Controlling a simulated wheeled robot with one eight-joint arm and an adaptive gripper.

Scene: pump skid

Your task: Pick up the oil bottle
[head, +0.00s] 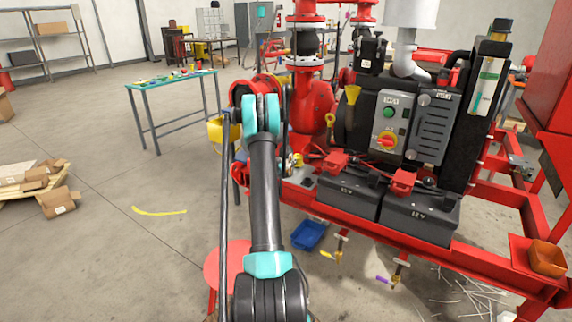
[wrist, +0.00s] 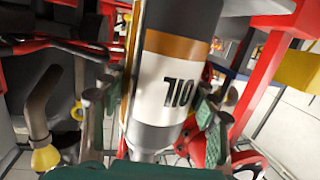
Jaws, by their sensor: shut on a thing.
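The oil bottle (wrist: 172,82) fills the middle of the wrist view. It is grey with an orange band and a white label whose letters OIL appear turned over. My gripper (wrist: 158,103) is shut on it, with one finger on each side of its body. The lower end of the bottle is partly hidden by the green part of my gripper at the bottom of the picture. In the head view my arm reaches forward over the skid's near side and hides the gripper and the bottle.
The red pump skid (head: 440,247) with two black batteries (head: 420,218) and a control panel (head: 388,122) stands right of my arm. A blue bin (head: 308,235) lies on the floor below. A workbench (head: 175,82) stands at the left. The floor between is mostly clear.

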